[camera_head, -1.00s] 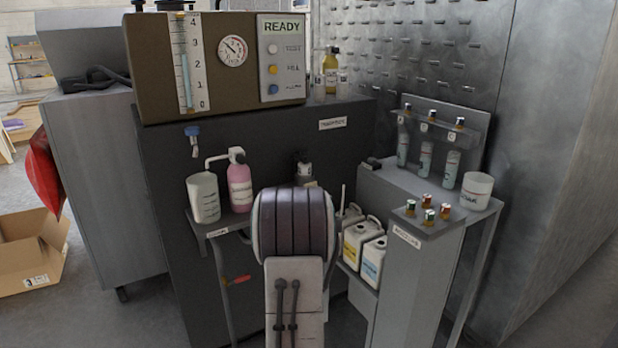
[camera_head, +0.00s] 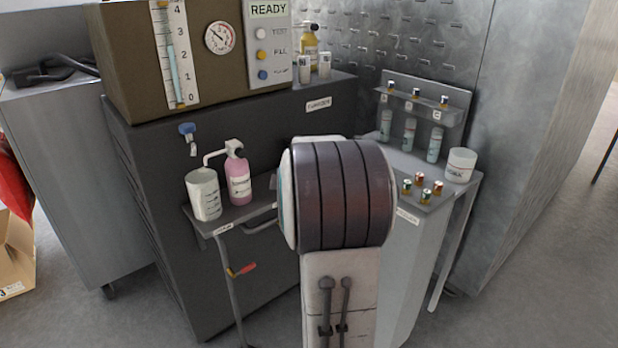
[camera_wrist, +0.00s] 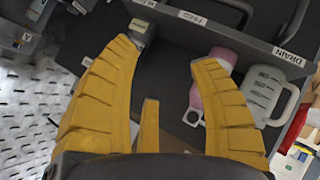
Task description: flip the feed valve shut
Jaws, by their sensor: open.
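I cannot pick out the feed valve for certain in either view. A FEED label (camera_wrist: 192,18) shows on the shelf edge in the wrist view, beside a DRAIN label (camera_wrist: 287,55). In the head view a red-handled valve (camera_head: 243,268) sits on the pipe below the drain-side shelf. My arm covers the feed side there. My gripper (camera_wrist: 166,52) shows in the wrist view, its yellow fingers spread with nothing held between them. A grey capped container (camera_wrist: 141,27) is near the left fingertip; I cannot tell whether they touch. The head view does not show my fingers.
A pink pump bottle (camera_head: 238,178) and a beaker (camera_head: 204,195) stand on the shelf. They also show at the right finger in the wrist view. A blue tap (camera_head: 188,130) projects above them. A side bench with small vials (camera_head: 424,196) stands right. Floor is clear at lower right.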

